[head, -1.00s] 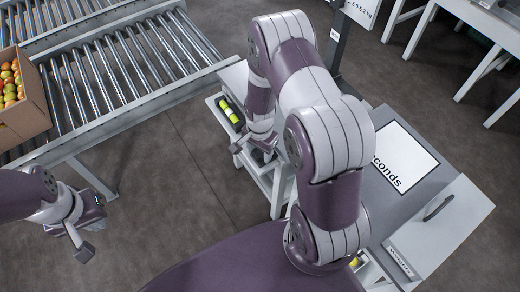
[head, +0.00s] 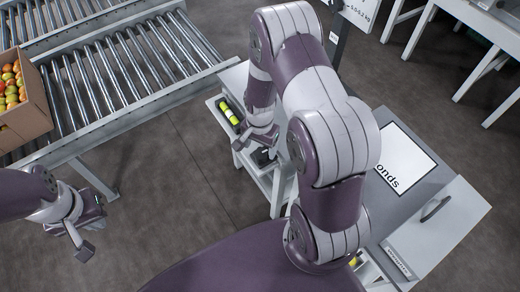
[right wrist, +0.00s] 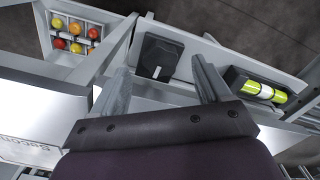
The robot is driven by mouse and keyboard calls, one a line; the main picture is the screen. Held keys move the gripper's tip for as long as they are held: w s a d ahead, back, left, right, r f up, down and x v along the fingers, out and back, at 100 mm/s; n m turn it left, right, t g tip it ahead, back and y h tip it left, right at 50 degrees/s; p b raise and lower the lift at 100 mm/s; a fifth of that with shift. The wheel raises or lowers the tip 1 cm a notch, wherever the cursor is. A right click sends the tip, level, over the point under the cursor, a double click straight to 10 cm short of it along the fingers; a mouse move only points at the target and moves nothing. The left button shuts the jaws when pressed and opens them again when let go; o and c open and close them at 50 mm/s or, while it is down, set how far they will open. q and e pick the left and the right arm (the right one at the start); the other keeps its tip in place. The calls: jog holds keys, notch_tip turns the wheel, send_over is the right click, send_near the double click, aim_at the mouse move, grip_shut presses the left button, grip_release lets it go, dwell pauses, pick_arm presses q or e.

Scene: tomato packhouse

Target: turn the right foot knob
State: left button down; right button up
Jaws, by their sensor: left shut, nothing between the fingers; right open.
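A black, blocky knob with a short white mark (right wrist: 158,58) sits on a pale ledge of the grey stand in the right wrist view. I take it to be the foot knob. My right gripper (right wrist: 159,68) is open, its two grey fingers pointing toward the knob, one on each side in the picture. I cannot tell whether they touch it. My left gripper (head: 85,248) is shut and empty at lower left, far from the stand.
A yellow-green vial (right wrist: 258,90) in a dark holder lies right of the knob. A tray with red and yellow tomatoes (right wrist: 76,47) shows at upper left. In the head view a roller conveyor (head: 110,80) carries a cardboard box of tomatoes (head: 32,110). Floor between conveyor and stand is clear.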

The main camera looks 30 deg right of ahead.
notch_tip(320, 180, up, 9)
jog(key=p, duration=0.1)
dwell(0.5)
notch_tip(320, 180, up, 14)
jog(key=n+p, duration=0.8)
jog(key=n, duration=0.2)
send_over(261, 157)
jog(key=s+a, duration=0.4)
jog(key=s, duration=0.3)
notch_tip(261, 157, up, 6)
jog(key=a+n+t+p, duration=0.1)
jog(key=a+p, duration=0.1)
jog(key=shift+s+n, duration=0.3)
jog(key=shift+s, duration=0.15)
jog(key=shift+s, duration=0.1)
